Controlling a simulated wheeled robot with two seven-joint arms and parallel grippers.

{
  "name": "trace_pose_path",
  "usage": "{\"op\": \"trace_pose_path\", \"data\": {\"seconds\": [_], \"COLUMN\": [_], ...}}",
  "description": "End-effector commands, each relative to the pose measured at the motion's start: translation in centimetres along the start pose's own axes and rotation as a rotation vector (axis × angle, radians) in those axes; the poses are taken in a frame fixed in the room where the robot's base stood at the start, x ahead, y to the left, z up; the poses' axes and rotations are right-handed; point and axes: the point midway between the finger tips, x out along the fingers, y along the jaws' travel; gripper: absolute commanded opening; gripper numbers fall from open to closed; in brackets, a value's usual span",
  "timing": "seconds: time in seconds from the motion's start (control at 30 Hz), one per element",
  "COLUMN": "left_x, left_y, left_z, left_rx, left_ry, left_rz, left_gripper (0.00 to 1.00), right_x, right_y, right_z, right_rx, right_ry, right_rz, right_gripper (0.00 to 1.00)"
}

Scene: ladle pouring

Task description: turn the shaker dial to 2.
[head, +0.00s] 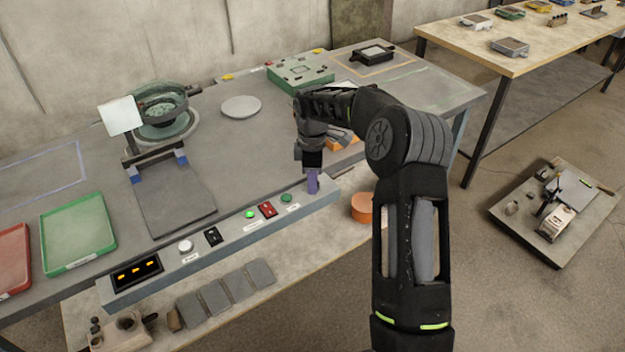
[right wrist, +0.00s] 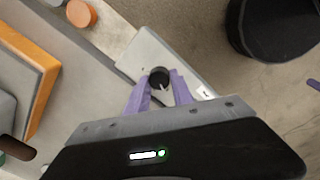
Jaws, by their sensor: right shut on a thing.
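The shaker dial (right wrist: 158,76) is a small round black knob with a pale pointer mark, on the grey panel end in the right wrist view. My right gripper (right wrist: 159,91) has its purple fingers on either side of the dial, shut on it. In the head view my right gripper (head: 312,182) points down at the right end of the control panel (head: 222,246) and hides the dial. I cannot read the dial's numbers. The shaker (head: 163,110), with a green bowl, stands at the back of the table. My left gripper is not in view.
The panel also carries a lit green lamp (head: 249,214), a red switch (head: 267,209), a white knob (head: 185,246) and an orange display (head: 136,273). A green tray (head: 79,234) and a white plate (head: 241,106) are on the table. An orange cylinder (head: 363,207) stands near the gripper.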

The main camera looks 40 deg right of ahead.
Motion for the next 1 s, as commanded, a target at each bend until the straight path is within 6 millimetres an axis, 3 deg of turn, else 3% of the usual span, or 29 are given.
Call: {"op": "trace_pose_path", "data": {"seconds": [0.37,1.0], "left_x": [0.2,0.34], "left_y": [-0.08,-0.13], "left_z": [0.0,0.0], "left_rx": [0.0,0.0], "left_ry": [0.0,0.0], "left_rz": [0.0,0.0], "left_gripper": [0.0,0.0], "right_x": [-0.04,-0.12], "right_y": [0.1,0.31], "right_z": [-0.1,-0.1], "right_rx": [0.169,0.753], "right_ry": [-0.008,-0.035], "right_rz": [0.002,0.003], "right_gripper": [0.0,0.0]}}
